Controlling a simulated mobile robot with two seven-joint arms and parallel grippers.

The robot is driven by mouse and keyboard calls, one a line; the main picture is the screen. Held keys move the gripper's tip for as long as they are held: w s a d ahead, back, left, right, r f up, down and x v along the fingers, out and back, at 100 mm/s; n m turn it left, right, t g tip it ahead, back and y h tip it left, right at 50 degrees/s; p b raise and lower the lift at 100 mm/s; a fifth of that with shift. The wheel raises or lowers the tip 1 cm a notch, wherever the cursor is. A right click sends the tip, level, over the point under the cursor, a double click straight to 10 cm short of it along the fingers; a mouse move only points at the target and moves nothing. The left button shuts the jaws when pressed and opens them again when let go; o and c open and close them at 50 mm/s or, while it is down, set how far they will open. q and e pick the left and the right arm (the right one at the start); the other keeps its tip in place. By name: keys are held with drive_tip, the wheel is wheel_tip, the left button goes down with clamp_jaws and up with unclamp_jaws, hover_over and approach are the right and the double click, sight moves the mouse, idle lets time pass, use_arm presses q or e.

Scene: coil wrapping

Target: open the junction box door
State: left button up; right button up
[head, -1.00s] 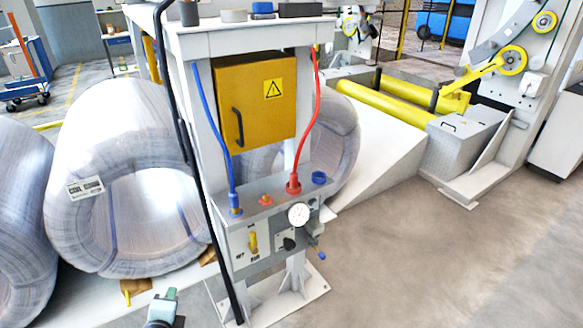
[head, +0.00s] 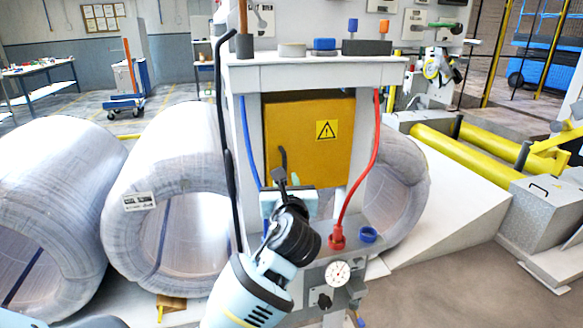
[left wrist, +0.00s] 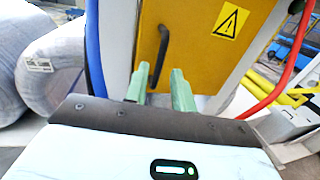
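The junction box (head: 310,135) is a yellow-orange box with a warning triangle, mounted in the white frame. Its door looks shut. The dark bar handle (head: 283,158) is upright on the door's left side; it also shows in the left wrist view (left wrist: 163,50). My left gripper (head: 281,182) is in front of the lower left of the door. In the left wrist view its two green fingers (left wrist: 161,85) are apart, with the handle beyond and between them in the picture. Nothing is visibly held. The gripper hides the lower left of the box in the head view. My right gripper is not in view.
A blue hose (head: 250,145) runs left of the box and a red hose (head: 362,160) right of it. A black upright pole (head: 229,150) stands at the left. Below is a panel with a gauge (head: 338,272). Large wrapped coils (head: 165,190) stand left.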

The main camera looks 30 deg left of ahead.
sight(285, 168)
use_arm(q)
drive_tip(key=x, duration=0.7)
drive_tip(key=shift+w+a, duration=0.1)
drive_tip(key=shift+w, duration=0.05)
clamp_jaws()
